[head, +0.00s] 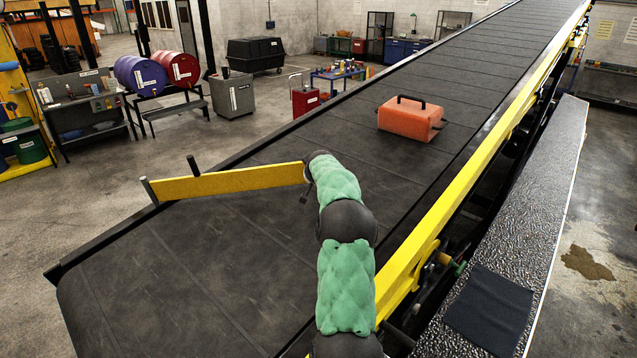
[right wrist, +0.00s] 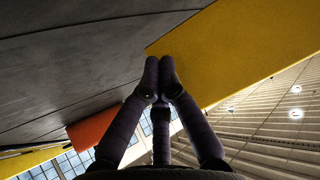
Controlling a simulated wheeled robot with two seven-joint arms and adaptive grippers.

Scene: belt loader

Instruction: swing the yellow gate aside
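The yellow gate (head: 230,183) is a flat bar reaching from a dark post at the belt's left edge inward over the black belt (head: 200,270). My right arm, in a green sleeve, reaches over the belt from the bottom. My right gripper (head: 306,190) is at the gate's free end, its fingers mostly hidden by the wrist in the head view. In the right wrist view the gripper (right wrist: 160,68) has its fingertips together, overlapping the end of the gate's yellow face (right wrist: 240,50). Whether they touch it is unclear. My left gripper is out of view.
An orange case (head: 407,122) with a black handle sits on the belt beyond the gate. A yellow rail (head: 470,180) runs along the belt's right side, with a textured metal ledge (head: 535,220) outside it. The belt around the gate is otherwise clear.

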